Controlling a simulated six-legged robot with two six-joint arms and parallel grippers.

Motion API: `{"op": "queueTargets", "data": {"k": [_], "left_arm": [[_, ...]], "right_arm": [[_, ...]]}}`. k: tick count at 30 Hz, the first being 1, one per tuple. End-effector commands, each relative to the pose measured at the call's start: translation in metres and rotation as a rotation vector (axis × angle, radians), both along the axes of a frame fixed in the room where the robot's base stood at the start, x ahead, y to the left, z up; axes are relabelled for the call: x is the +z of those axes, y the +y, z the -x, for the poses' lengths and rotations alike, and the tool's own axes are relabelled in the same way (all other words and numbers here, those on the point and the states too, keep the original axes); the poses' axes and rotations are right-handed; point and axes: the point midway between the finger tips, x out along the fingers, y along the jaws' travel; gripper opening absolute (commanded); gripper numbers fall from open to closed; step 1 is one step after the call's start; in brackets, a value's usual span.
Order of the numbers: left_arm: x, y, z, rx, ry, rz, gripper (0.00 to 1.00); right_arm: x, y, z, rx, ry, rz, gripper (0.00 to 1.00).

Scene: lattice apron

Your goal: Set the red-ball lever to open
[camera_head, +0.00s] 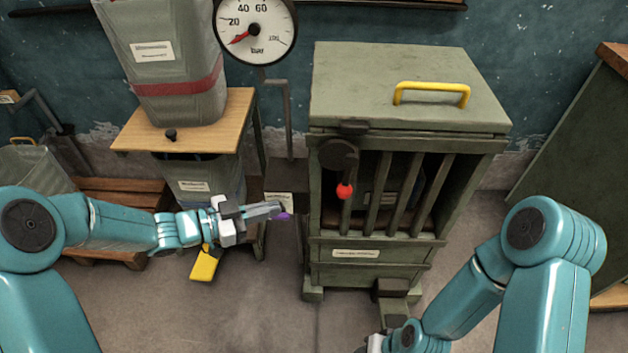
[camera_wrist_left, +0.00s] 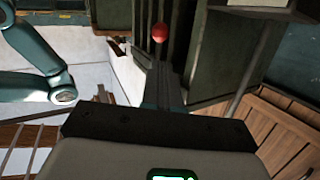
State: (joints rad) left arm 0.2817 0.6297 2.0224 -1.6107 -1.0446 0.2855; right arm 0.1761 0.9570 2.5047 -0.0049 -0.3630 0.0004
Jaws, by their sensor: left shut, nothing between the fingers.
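The red ball (camera_head: 344,191) is the knob of a lever on the front left of a green cabinet (camera_head: 400,90). It sits just below a dark round hub (camera_head: 338,155), so the lever points down. The ball also shows in the left wrist view (camera_wrist_left: 160,32), beyond my fingertips. My left gripper (camera_head: 282,211) is shut and empty, left of the ball and slightly lower, with a gap between them. My right gripper (camera_head: 374,344) is low at the bottom edge, mostly hidden by its arm; its fingers cannot be made out.
The cabinet has vertical bars (camera_head: 385,190) and a yellow handle (camera_head: 432,94) on top. A gauge (camera_head: 256,30) hangs at the back. A wooden-topped stand (camera_head: 135,133) with a grey bin (camera_head: 165,60) is left. A wooden pallet (camera_head: 120,193) lies far left. Bare floor (camera_head: 260,310) is in front.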

Motion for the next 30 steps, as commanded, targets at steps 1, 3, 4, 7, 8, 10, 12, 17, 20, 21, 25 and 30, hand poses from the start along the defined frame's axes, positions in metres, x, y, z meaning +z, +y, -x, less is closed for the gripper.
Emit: {"op": "queueTargets", "data": {"k": [1,3,4,7,8,10,12,17,20,21,25,30], "left_arm": [[0.003,0.001,0.001,0.005,0.010,0.002,0.00],[0.003,0.001,0.001,0.010,0.013,0.003,0.00],[0.003,0.001,0.001,0.011,0.013,0.002,0.00],[0.000,-0.007,-0.003,0.011,0.013,0.003,0.00],[-0.001,-0.011,-0.005,0.011,0.013,0.002,0.00],[-0.004,-0.023,-0.010,0.010,0.014,0.002,0.00],[-0.007,-0.035,-0.018,0.010,0.013,0.003,0.00],[-0.012,-0.064,-0.034,0.012,0.012,0.003,0.00],[-0.016,-0.081,-0.045,0.012,0.011,0.002,0.00],[-0.017,-0.087,-0.048,0.014,0.013,0.003,0.00],[-0.020,-0.103,-0.058,0.016,0.012,0.002,0.00],[-0.021,-0.113,-0.064,0.016,0.011,0.003,0.00]], "right_arm": [[0.007,0.000,0.000,0.000,0.000,0.000,0.43],[0.008,0.000,0.000,0.000,0.001,0.000,0.43],[0.008,0.000,0.000,0.000,0.001,0.000,0.43],[0.006,0.000,0.000,0.000,0.001,0.000,0.43],[0.005,0.000,0.000,0.000,0.001,0.000,0.43],[0.003,0.000,0.000,0.000,0.001,0.000,0.43],[0.002,0.000,0.000,0.000,0.001,0.000,0.43],[-0.001,0.000,0.000,0.000,0.001,0.000,0.43],[-0.003,0.000,0.000,0.000,0.001,0.000,0.43],[-0.004,0.000,0.000,0.000,0.001,0.000,0.43],[-0.005,0.000,0.000,0.000,0.000,0.000,0.43],[-0.006,0.000,0.000,0.000,0.000,0.000,0.43]]}}
